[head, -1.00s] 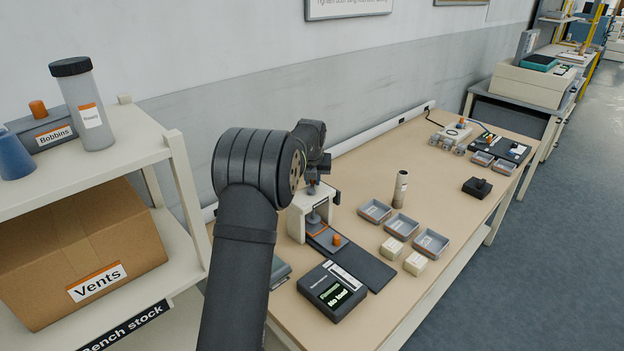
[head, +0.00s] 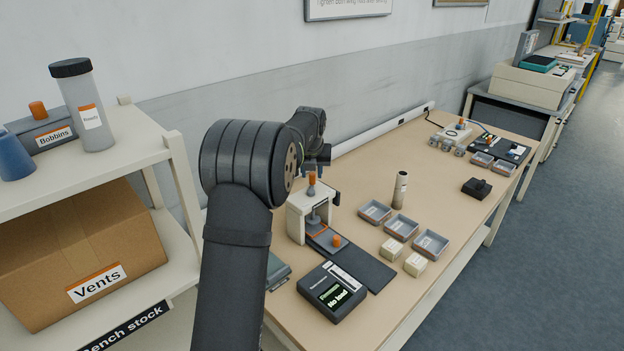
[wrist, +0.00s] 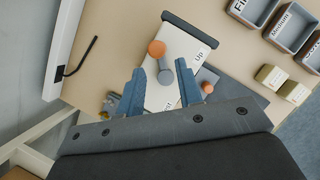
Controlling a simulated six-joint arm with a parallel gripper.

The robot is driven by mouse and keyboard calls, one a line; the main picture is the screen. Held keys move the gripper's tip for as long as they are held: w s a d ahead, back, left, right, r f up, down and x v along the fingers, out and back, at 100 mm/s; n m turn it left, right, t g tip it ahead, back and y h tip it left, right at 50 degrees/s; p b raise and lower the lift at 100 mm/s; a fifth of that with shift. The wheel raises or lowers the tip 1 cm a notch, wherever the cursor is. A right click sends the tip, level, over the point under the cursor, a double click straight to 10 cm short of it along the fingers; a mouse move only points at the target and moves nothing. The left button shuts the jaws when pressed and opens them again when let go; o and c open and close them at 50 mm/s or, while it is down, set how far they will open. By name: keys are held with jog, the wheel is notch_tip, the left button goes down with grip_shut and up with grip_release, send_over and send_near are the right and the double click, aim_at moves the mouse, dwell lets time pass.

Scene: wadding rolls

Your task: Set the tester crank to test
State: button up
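The tester (head: 297,222) is a pale press-like stand on the bench. Its crank, with an orange knob (head: 312,178), is on top. In the wrist view the grey crank arm (wrist: 162,63) runs from its pivot to the orange knob (wrist: 157,48), beyond my fingertips. An "Up" label (wrist: 199,56) lies to the right of the knob; a second label near the pivot is mostly hidden. My gripper (wrist: 163,78) is open, its blue fingers apart on either side of the pivot end and holding nothing. In the head view my wrist hides the fingers.
A display box (head: 332,291) reading "No load" stands in front of the tester. Grey trays (head: 401,227) and two cream blocks (head: 415,264) lie to the right, with an upright tube (head: 400,189) behind. The wall is close behind; a shelf (head: 150,150) stands left.

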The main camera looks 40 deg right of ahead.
jog(key=v, duration=1.2)
jog(key=shift+s+a+r, duration=0.15)
jog(key=shift+r, duration=0.1)
jog(key=n, duration=3.6)
send_near(312, 185)
jog(key=x, duration=0.7)
jog(key=shift+f, duration=0.2)
